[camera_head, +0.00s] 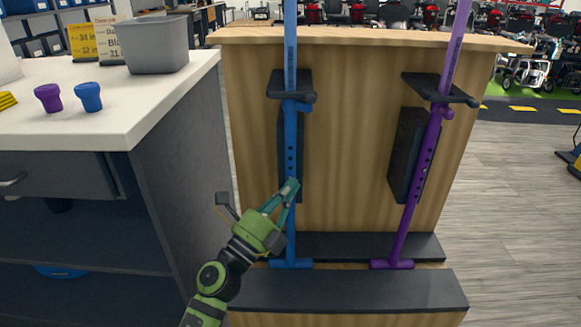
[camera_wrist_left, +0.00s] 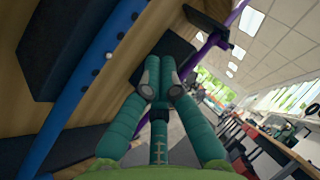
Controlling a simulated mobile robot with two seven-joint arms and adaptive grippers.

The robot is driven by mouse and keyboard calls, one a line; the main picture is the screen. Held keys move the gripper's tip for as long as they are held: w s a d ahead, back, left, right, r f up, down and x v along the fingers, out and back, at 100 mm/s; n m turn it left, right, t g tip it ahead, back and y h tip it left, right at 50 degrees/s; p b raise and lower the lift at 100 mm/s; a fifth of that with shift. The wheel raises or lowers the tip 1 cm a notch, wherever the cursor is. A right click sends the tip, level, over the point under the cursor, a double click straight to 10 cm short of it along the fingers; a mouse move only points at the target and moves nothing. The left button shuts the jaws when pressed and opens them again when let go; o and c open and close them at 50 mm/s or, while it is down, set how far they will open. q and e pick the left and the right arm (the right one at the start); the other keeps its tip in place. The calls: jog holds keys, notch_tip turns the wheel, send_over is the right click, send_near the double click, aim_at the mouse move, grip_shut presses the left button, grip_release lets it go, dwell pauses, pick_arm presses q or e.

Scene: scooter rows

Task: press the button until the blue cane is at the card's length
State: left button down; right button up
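The blue cane (camera_head: 291,130) stands upright in a rack, with a row of dark holes down its shaft. In the left wrist view the blue cane (camera_wrist_left: 80,85) runs diagonally, and a small pale button (camera_wrist_left: 109,56) shows on it. My left gripper (camera_head: 291,188) is at the cane's lower shaft, below the holes in the head view; contact cannot be told. In the left wrist view its teal fingertips (camera_wrist_left: 160,78) are together with nothing seen between them, right of the button. A white card (camera_head: 110,42) with partly hidden text starting "Blu" stands on the counter. My right gripper is not in view.
A purple cane (camera_head: 424,150) stands to the right in the same wooden rack (camera_head: 345,150). The white counter (camera_head: 110,110) holds a yellow card (camera_head: 82,42), a grey bin (camera_head: 155,45), a purple tip (camera_head: 48,97) and a blue tip (camera_head: 89,97). Open floor lies right.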

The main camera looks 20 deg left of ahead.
pick_arm(q)
jog(key=shift+s+d, duration=0.2)
jog(key=shift+s, duration=0.4)
jog(key=shift+s+d, duration=0.2)
jog(key=shift+s, duration=0.35)
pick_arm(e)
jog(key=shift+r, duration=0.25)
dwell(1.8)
